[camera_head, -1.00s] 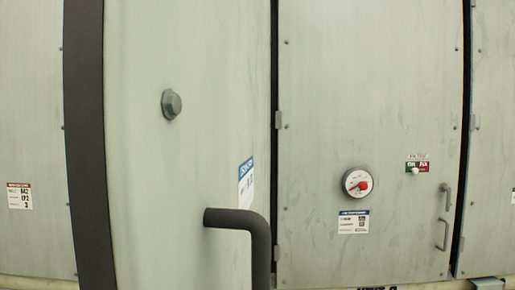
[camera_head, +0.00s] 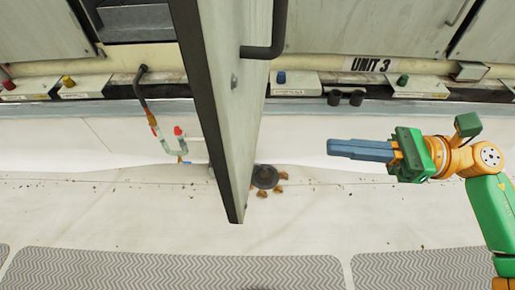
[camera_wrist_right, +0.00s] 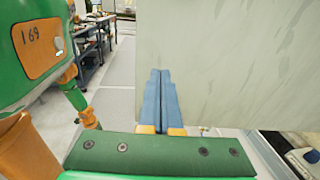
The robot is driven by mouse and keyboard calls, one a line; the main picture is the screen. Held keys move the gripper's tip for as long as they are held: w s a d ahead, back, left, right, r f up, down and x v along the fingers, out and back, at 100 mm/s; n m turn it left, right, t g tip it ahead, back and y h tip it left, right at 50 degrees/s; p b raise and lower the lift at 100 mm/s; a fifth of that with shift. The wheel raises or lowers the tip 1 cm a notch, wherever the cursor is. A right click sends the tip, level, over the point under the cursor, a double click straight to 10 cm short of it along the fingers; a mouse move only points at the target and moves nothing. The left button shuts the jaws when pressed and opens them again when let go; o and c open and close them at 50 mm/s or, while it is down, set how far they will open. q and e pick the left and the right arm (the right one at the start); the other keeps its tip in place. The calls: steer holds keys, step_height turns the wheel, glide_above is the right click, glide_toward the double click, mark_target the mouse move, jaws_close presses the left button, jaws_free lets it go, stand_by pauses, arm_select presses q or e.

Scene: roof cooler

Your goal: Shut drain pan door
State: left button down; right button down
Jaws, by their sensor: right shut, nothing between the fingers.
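The drain pan door (camera_head: 232,90) is a tall pale grey-green panel with a dark edge. It stands open, swung out toward me and seen almost edge-on in the head view. A dark bent handle (camera_head: 270,50) is on its right face. My right gripper (camera_head: 330,149) is to the right of the door, apart from it, with its blue fingers shut and empty, pointing left. In the right wrist view the shut fingers (camera_wrist_right: 160,74) point at a large pale panel (camera_wrist_right: 240,60), which appears to be the door. My left gripper is out of view.
An opening (camera_head: 135,22) shows left of the door. A pipe with red-handled fittings (camera_head: 180,143) hangs below it. A round drain (camera_head: 265,177) with leaves lies by the door's lower end. A ledge with colored knobs runs along the unit. Patterned mats (camera_head: 180,269) lie in front.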

steer(key=p, duration=0.4)
glide_toward(243, 134)
steer(key=a+p, duration=0.1)
steer(key=a, duration=0.1)
steer(key=a+p, duration=0.1)
steer(key=a, duration=0.1)
steer(key=a+p, duration=0.2)
steer(key=shift+w+a+r, duration=0.1)
steer(key=shift+w+r, duration=0.05)
steer(key=shift+r, duration=0.25)
steer(key=shift+w+a+f, duration=0.1)
steer(key=shift+a+f, duration=0.1)
steer(key=shift+a, duration=0.15)
steer(key=shift+f, duration=0.1)
